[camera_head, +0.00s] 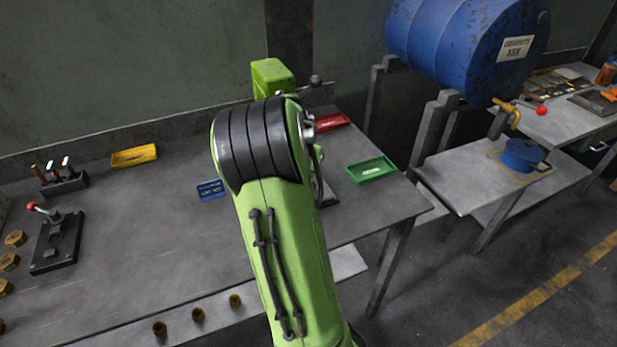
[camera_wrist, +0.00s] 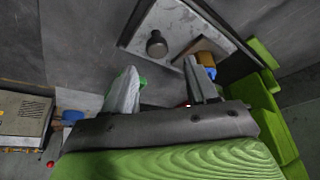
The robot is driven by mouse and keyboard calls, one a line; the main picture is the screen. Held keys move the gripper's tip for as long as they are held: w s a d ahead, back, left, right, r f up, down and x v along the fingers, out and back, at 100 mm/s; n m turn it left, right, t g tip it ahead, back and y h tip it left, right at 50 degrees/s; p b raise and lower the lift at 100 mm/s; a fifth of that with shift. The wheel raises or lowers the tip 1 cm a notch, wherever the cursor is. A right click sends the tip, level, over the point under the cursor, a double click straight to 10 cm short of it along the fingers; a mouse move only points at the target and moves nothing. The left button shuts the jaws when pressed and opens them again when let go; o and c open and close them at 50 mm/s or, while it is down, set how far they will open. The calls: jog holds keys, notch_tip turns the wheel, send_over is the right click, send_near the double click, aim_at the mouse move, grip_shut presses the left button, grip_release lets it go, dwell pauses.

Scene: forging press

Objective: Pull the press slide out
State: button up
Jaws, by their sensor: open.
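The green press (camera_head: 272,78) stands at the back of the grey workbench, with a dark lever and ball at its top right. My own arm hides most of its front in the head view. In the wrist view its green frame (camera_wrist: 262,112) is at the right. A light grey plate with a dark border, seemingly the press slide (camera_wrist: 178,20), lies at the top and carries a dark round knob (camera_wrist: 156,45). My gripper (camera_wrist: 161,67) is open, its two fingers apart and pointing toward the knob. Nothing shows between them. I cannot tell the remaining distance.
The workbench (camera_head: 130,220) holds a yellow tray (camera_head: 134,156), a blue tray (camera_head: 210,190), a red tray (camera_head: 330,122) and a green tray (camera_head: 371,169). A lever fixture (camera_head: 57,240) stands left. A blue barrel (camera_head: 465,45) is at the right, beyond a floor gap.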

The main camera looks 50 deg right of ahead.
jog(key=p+v, duration=0.1)
jog(key=v, duration=0.9)
jog(key=shift+p, duration=0.35)
jog(key=a+r+n+t+y, duration=0.1)
jog(key=a+r+n, duration=0.15)
jog(key=a, duration=0.55)
jog(key=a+r+n+t+y, duration=0.1)
jog(key=a+r+n+t, duration=0.15)
jog(key=a, duration=0.55)
jog(key=s+a+f+n+y, duration=0.1)
jog(key=s+a+n+y, duration=0.1)
jog(key=s+a+n, duration=0.8)
jog(key=s+a+t, duration=0.1)
jog(key=s+a, duration=0.1)
jog(key=a, duration=0.3)
jog(key=shift+a+f+p, duration=0.15)
jog(key=shift+a+p, duration=0.2)
jog(key=shift+p, duration=0.05)
